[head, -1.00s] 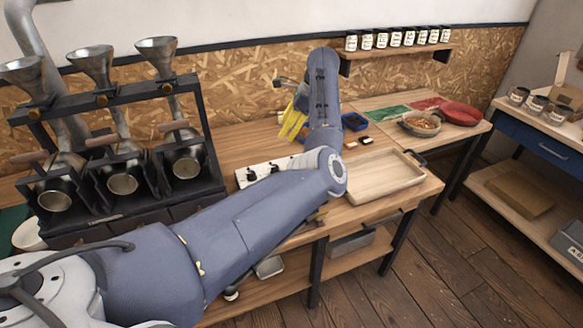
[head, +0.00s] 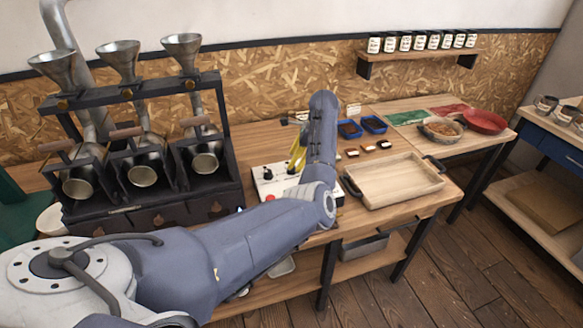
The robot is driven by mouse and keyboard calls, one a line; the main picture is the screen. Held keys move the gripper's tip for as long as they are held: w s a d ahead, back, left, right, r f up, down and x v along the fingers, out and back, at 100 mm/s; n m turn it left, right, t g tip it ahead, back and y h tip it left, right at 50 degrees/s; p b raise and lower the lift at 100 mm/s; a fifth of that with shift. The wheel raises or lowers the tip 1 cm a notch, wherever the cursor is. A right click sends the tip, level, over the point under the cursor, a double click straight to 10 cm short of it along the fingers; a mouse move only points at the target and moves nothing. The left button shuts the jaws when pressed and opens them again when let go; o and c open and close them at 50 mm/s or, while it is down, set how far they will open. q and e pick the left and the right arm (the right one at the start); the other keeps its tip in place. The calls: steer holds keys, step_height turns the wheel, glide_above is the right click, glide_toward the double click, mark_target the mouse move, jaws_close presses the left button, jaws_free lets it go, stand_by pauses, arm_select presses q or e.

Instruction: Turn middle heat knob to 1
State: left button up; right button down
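A white control panel (head: 262,184) lies on the workbench, right of the roaster. Small dark knobs (head: 268,174) and a red button (head: 270,198) show on its left part. My arm covers its right part, so I cannot tell which knob is the middle one or read any setting. My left arm comes in from the lower left and its forearm stands up over the panel. My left gripper is hidden behind that forearm. My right gripper is not in view.
The roaster (head: 150,215) with several drums and funnels stands left of the panel. A wooden tray (head: 395,202) lies to the right. Blue bins (head: 374,125) and small blocks (head: 368,148) sit behind it. A yellow object (head: 297,155) shows beside my forearm.

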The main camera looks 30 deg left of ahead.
arm_select(q)
steer(key=shift+x, duration=1.95)
steer(key=shift+c, duration=0.4)
jaws_close()
